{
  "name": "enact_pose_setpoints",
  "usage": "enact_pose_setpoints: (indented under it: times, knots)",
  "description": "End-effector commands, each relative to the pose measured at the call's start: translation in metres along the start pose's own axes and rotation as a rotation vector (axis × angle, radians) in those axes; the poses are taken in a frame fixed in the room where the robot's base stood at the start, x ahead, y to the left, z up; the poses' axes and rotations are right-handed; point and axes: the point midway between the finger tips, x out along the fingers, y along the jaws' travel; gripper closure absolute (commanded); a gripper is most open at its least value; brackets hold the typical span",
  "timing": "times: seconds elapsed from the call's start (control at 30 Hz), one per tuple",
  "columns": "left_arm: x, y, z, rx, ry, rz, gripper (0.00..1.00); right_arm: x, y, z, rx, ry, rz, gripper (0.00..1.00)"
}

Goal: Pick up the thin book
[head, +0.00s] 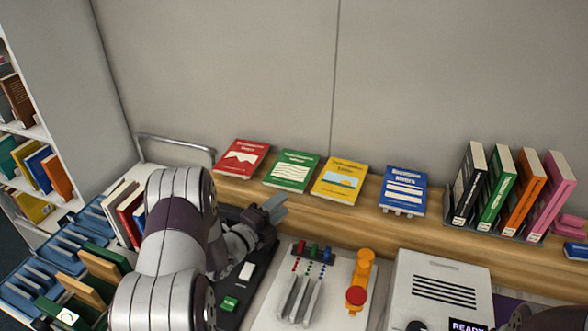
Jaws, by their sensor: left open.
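Several books are in view and I cannot tell which one is the thin book. A red book (242,158), a green book (291,171), a yellow book (338,178) and a blue book (403,190) are propped face up in a row on the wooden shelf. My left gripper (274,207) is open, in front of and below the green book, apart from the row. I see nothing between its fingers. My right gripper does not show.
Upright books (505,190) stand in a rack at the right. A panel with an orange lever (359,282) and a white machine (437,285) stand in front of the shelf. Blue trays (55,262) with books are at the left. A wall closes off the back.

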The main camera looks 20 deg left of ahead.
Motion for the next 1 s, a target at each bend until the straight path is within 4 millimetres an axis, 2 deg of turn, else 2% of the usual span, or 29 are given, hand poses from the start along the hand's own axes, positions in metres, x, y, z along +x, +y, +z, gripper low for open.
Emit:
enact_pose_setpoints:
  times: [0.1, 0.33, 0.5, 0.6, 0.8, 0.83, 0.93, 0.97, 1.0]
  knots:
    - [0.029, -0.003, -0.002, 0.001, 0.004, 0.001, 0.57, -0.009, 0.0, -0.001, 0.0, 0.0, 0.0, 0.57]
    - [0.06, -0.004, -0.001, -0.002, 0.002, 0.001, 0.57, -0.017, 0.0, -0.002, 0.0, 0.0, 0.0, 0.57]
    - [0.092, -0.004, 0.001, -0.003, 0.001, 0.002, 0.57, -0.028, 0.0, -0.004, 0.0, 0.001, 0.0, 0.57]
    - [0.103, -0.003, 0.001, -0.003, 0.0, 0.002, 0.57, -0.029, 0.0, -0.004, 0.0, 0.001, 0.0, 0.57]
    - [0.104, -0.002, 0.001, -0.003, -0.001, 0.003, 0.57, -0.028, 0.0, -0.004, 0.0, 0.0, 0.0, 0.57]
    - [0.104, -0.002, 0.001, -0.003, -0.001, 0.003, 0.61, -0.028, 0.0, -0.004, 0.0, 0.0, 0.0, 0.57]
    - [0.104, -0.002, 0.001, -0.003, -0.001, 0.003, 0.93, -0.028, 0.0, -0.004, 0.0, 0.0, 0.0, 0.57]
    - [0.104, -0.002, 0.001, -0.003, -0.001, 0.003, 1.0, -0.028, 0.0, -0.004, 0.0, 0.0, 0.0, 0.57]
    - [0.104, -0.002, 0.001, -0.003, -0.001, 0.003, 1.0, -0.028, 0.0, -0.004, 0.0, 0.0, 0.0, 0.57]
